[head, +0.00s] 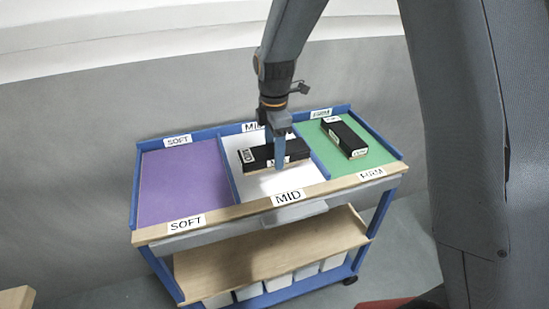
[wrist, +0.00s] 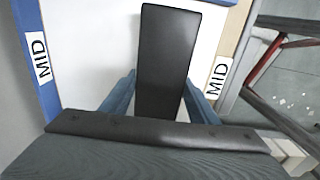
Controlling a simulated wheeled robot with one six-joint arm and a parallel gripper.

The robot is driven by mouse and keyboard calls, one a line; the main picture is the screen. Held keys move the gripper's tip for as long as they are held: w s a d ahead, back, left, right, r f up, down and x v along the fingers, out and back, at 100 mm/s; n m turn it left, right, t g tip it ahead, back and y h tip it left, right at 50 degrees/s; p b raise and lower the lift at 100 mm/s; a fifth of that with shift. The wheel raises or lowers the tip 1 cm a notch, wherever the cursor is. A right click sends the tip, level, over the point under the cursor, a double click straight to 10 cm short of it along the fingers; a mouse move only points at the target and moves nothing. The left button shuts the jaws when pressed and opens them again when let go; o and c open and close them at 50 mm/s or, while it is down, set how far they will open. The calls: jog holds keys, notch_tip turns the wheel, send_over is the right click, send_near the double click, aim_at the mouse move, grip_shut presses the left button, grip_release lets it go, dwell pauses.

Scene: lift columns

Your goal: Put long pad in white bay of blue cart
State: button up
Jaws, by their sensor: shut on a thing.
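The blue cart (head: 147,235) has three bays on top: purple on the left, white in the middle, green on the right. A long black pad (head: 258,154) with white labels is at the white bay (head: 262,184), marked MID. My gripper (head: 279,160) is shut on this pad; the pad also shows between the blue fingers in the wrist view (wrist: 168,60). The pad lies level within the white bay's outline. I cannot tell whether it touches the bay floor. Its near end is hidden by my gripper in the wrist view.
Another black pad (head: 345,138) lies in the green bay (head: 375,156), marked FIRM. The purple bay (head: 185,187), marked SOFT, is empty. Low blue dividers separate the bays. A wooden shelf (head: 240,262) with white bins below it sits lower on the cart.

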jog(key=shift+f+p, duration=0.3)
jog(key=shift+f, duration=1.2)
jog(key=shift+f, duration=0.15)
jog(key=o, duration=1.4)
notch_tip(320, 180, up, 12)
jog(key=b, duration=0.3)
jog(key=shift+s+d+f+m+t, duration=0.15)
jog(key=shift+s+d+f+m, duration=1.15)
jog(key=shift+s+d+m, duration=1.75)
jog(key=shift+s+d+f+m+t, duration=0.1)
jog(key=shift+s+d+f+m, duration=1.15)
jog(key=shift+s+d+m, duration=1.8)
jog(key=shift+s+d+f+m+t, duration=0.15)
jog(key=shift+s+d+f+m, duration=1.5)
jog(key=shift+s+m, duration=2.4)
